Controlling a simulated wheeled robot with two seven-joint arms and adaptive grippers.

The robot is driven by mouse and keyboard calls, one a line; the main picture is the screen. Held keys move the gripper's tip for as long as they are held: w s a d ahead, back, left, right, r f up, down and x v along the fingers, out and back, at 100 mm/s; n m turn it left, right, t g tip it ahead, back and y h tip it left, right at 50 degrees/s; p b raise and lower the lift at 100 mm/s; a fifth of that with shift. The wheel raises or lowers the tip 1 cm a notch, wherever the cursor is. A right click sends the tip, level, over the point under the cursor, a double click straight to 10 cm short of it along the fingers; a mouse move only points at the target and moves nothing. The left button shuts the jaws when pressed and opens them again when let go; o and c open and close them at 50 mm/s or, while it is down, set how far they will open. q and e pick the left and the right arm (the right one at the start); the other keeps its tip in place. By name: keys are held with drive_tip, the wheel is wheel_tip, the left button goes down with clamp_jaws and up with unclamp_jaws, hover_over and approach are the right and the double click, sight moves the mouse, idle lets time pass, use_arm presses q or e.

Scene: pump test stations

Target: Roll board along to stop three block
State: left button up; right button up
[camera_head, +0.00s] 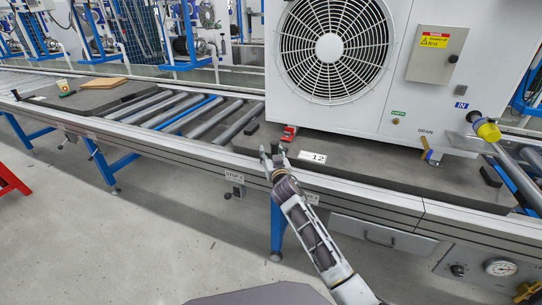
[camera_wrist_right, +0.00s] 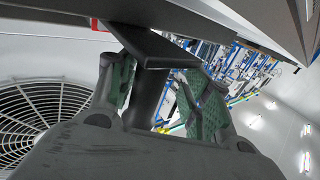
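The dark grey board (camera_head: 385,180) lies flat on the roller line under a large white fan unit (camera_head: 400,100). It carries a "12" label at its front edge. My right gripper (camera_head: 275,152) is at the board's front left corner, its fingers apart. In the right wrist view my right gripper (camera_wrist_right: 165,95) has its green-padded fingers on both sides of a dark post-like part (camera_wrist_right: 150,85) below a flat dark plate (camera_wrist_right: 150,46); firm contact cannot be told. A small "STOP" plate (camera_head: 234,177) is on the rail; its number is hard to read. My left gripper is not in view.
Bare rollers (camera_head: 205,115) lie left of the board. Further left, another dark board (camera_head: 85,97) carries a cup (camera_head: 63,87) and a tan flat piece (camera_head: 104,83). A red clamp-like part (camera_head: 289,133) sits by the unit's foot. A yellow-capped pipe (camera_head: 487,131) sticks out at right.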

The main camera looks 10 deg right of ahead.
drive_tip(key=shift+s+d, duration=0.1)
drive_tip(key=shift+s, duration=0.8)
drive_tip(key=s, duration=1)
drive_tip(key=shift+a, duration=0.2)
drive_tip(key=shift+s, duration=0.1)
